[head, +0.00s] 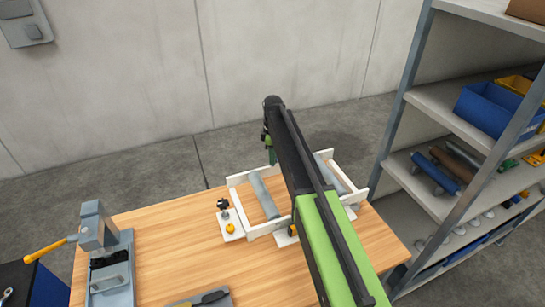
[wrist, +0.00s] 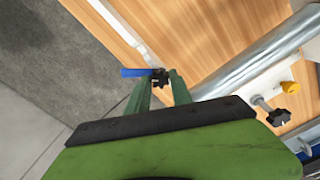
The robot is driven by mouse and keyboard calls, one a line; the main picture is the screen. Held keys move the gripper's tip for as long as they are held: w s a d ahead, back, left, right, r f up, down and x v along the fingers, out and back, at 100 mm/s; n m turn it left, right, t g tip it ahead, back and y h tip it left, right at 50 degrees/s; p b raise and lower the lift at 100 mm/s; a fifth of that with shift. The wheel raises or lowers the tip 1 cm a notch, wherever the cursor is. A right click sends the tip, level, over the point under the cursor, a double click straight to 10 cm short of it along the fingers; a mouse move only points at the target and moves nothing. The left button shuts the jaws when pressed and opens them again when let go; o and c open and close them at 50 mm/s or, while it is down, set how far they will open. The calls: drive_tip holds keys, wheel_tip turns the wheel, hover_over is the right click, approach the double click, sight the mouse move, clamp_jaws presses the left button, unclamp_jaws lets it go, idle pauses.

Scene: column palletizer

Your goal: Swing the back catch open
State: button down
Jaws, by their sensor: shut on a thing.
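The back catch (wrist: 135,72) shows in the wrist view as a blue lever with a dark star knob at its right end. It sits by the outer edge of the white frame (wrist: 115,25). My gripper (wrist: 158,85) has its green fingers at the knob and is shut on the catch. In the head view my gripper (head: 269,150) is at the far side of the white frame (head: 234,196). My arm hides the catch there.
A grey pipe (head: 263,195) lies across the frame. A black knob (head: 222,204) and a yellow knob (head: 230,228) stand at its left. A vise (head: 108,262) is on the wooden table (head: 180,245) at left. Shelving (head: 440,115) rises at right.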

drive_tip(key=shift+s+n, duration=0.1)
drive_tip(key=shift+n, duration=0.2)
drive_tip(key=c, duration=1.1)
unclamp_jaws()
drive_tip(key=shift+c, duration=0.2)
drive_tip(key=shift+r, duration=0.1)
wheel_tip(320, 180, up, 17)
drive_tip(key=p, duration=1.7)
